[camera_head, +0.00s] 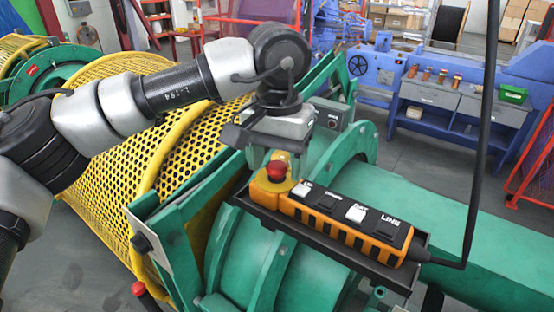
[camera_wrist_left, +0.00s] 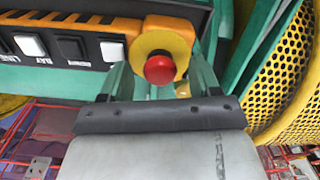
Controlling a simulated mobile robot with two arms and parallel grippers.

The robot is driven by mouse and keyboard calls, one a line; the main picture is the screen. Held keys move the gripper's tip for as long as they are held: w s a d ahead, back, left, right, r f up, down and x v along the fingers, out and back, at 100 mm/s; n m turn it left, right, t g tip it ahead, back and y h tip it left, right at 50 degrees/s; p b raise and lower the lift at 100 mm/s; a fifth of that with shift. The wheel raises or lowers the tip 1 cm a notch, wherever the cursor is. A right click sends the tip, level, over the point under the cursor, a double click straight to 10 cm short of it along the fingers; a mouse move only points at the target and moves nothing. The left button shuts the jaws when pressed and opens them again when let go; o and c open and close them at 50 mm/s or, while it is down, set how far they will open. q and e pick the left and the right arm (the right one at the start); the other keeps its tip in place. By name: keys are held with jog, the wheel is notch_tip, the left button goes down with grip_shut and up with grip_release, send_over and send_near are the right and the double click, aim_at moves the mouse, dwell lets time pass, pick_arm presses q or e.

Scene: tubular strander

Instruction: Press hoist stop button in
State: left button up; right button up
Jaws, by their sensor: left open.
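The hoist pendant (camera_head: 330,213) is an orange and black control box lying in a dark tray (camera_head: 300,236) on the green machine. Its red stop button (camera_head: 277,170) sits on a yellow collar at the pendant's left end. The red cap stands out from the collar. My left gripper (camera_head: 275,152) is just above and behind this end, pointing down, open and empty. In the left wrist view, the red stop button (camera_wrist_left: 160,69) shows between the two fingers (camera_wrist_left: 162,82). I cannot tell whether anything touches it. My right gripper is not in view.
White and black buttons (camera_head: 356,214) line the pendant's top, right of the stop button. A black cable (camera_head: 480,150) rises from its right end. A yellow perforated guard (camera_head: 180,150) stands left. A blue machine (camera_head: 440,100) stands behind, across open floor.

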aim_at(278, 164)
pick_arm(q)
notch_tip(278, 164, up, 11)
jog(key=b, duration=0.1)
jog(key=shift+f, duration=0.15)
dwell(0.4)
